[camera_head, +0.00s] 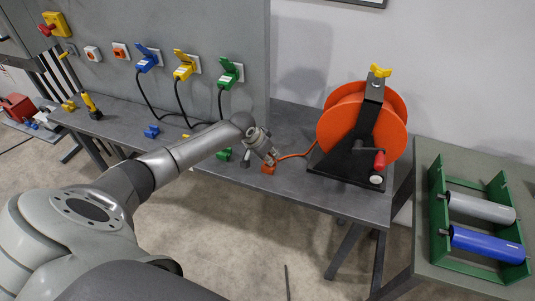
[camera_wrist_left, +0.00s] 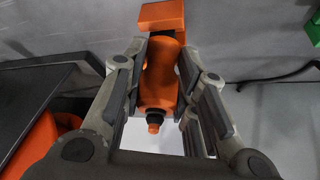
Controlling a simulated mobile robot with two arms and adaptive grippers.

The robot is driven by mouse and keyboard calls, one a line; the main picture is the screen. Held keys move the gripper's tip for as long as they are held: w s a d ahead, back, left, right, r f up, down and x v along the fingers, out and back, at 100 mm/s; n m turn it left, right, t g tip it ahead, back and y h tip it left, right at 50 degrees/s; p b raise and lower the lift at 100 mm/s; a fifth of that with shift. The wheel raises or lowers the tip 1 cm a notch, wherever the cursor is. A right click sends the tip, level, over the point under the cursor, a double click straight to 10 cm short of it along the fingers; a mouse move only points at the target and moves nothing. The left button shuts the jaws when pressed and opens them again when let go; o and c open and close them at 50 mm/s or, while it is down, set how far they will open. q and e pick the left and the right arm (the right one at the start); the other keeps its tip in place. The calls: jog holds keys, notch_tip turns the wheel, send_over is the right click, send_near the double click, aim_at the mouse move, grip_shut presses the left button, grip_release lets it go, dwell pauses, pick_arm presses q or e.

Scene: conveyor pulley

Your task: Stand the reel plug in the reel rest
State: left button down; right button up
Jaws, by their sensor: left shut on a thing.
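My left gripper (camera_head: 273,158) is low over the grey bench, left of the orange cable reel (camera_head: 362,125). In the left wrist view its fingers (camera_wrist_left: 158,85) are shut around the orange reel plug (camera_wrist_left: 159,75), whose dark-tipped end points toward the camera. An orange block (camera_wrist_left: 161,16) shows just beyond the plug; it also shows below the fingertips in the head view (camera_head: 268,169). It looks like the reel rest, but I cannot tell if the plug is seated in it or only close to it. My right gripper is not in view.
An orange cable (camera_head: 298,154) runs from the reel to the gripper. Blue (camera_head: 148,58), yellow (camera_head: 184,66) and green (camera_head: 229,73) plugs sit at the wall panel. A green frame with rollers (camera_head: 480,225) stands on the right table. The bench's front edge is close to the gripper.

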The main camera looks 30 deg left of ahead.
pick_arm(q)
jog(key=shift+f+b, duration=0.45)
jog(key=shift+f, duration=0.35)
jog(key=c, duration=1.1)
grip_release()
notch_tip(320, 180, up, 9)
jog(key=p, duration=0.9)
